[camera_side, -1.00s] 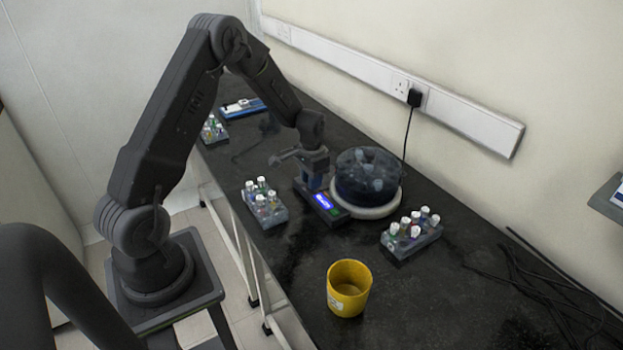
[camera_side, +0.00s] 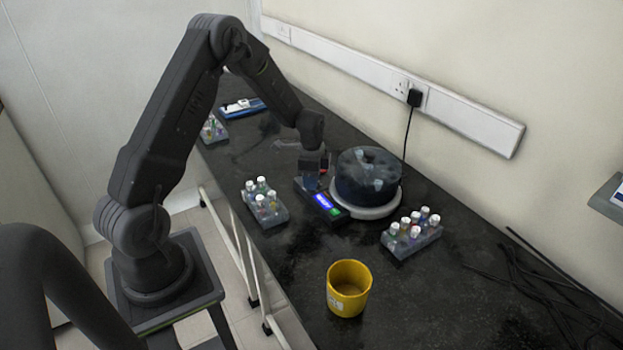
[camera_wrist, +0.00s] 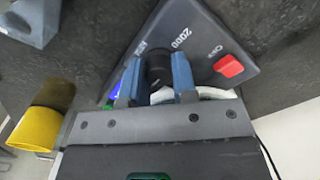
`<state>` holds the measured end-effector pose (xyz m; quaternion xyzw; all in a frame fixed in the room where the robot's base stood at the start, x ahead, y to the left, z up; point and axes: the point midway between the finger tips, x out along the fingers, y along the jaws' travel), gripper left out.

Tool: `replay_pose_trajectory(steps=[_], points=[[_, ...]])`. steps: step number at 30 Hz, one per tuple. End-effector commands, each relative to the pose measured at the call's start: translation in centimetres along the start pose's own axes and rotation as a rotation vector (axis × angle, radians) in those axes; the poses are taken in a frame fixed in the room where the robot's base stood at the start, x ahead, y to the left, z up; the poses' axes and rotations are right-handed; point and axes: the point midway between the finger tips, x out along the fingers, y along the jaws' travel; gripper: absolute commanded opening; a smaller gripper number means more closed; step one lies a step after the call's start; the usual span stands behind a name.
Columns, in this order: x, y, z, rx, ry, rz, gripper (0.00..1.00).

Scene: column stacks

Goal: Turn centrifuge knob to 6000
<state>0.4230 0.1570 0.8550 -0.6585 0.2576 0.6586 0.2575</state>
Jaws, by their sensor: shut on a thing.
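The centrifuge (camera_side: 368,180) is a round dark tub on a pale base on the black bench. Its control panel (camera_side: 321,205) has a lit blue display (camera_side: 323,201) at the near end. My gripper (camera_side: 311,184) points down over the far end of the panel. In the wrist view my gripper's blue fingers (camera_wrist: 158,78) are shut on the black knob (camera_wrist: 158,68). Beside the knob the panel (camera_wrist: 195,35) shows printed lettering that looks like 7000, and a red switch (camera_wrist: 229,65). The knob's pointer and the display's digits cannot be read.
A tube rack (camera_side: 265,207) stands just left of the panel and another rack (camera_side: 411,235) stands right of the centrifuge. A yellow cup (camera_side: 348,288) is at the front. Black cables (camera_side: 540,270) lie at the right. A blue-and-white device (camera_side: 243,107) and a third rack (camera_side: 213,131) are farther back.

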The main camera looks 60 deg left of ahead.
Motion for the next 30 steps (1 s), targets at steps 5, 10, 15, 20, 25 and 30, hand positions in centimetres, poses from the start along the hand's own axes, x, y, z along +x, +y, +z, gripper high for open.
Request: replay_pose_trajectory(steps=[5,10,15,20,25,30], points=[[0.03,0.01,-0.01,0.042,0.0,0.0,0.02],[0.03,0.01,-0.01,0.057,0.0,0.0,0.02],[0.03,0.0,-0.01,0.058,0.0,0.0,0.02],[0.03,0.01,-0.01,0.058,0.0,0.0,0.02],[0.03,0.01,-0.01,0.057,0.0,0.0,0.42],[0.02,0.01,0.0,0.056,0.0,0.0,0.52]])
